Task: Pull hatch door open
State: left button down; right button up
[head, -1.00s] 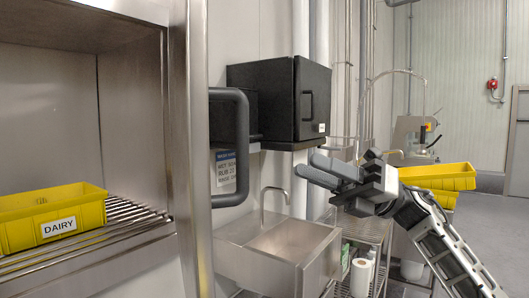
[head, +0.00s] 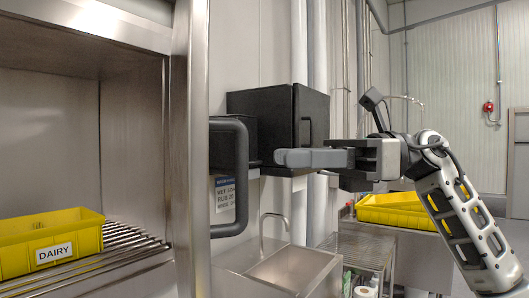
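A dark, thick vertical bar handle (head: 241,180) stands out from the right side of a steel panel (head: 191,150), beside the open steel compartment on the left. The panel is seen nearly edge-on, so I cannot tell how far any door there is open. My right gripper (head: 290,158) is level with the upper part of the handle, to its right, fingers pointing left. A clear gap in the picture separates the fingertips from the handle. The gripper is empty and looks open, though its fingers nearly overlap in this view. My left gripper is not in view.
A yellow DAIRY crate (head: 52,243) sits on rollers (head: 133,240) inside the compartment. A black wall box (head: 270,112) is behind my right gripper. A steel sink (head: 285,272) with a tap is below. Another yellow crate (head: 395,212) stands behind my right arm.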

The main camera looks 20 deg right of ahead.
aim_at(247, 157)
jog(key=a, duration=0.4)
jog(key=shift+w+a, duration=0.2)
jog(key=shift+a, duration=0.2)
jog(key=shift+s+r, duration=0.1)
jog(key=shift+s, duration=0.05)
grip_shut()
jog(key=shift+d, duration=0.1)
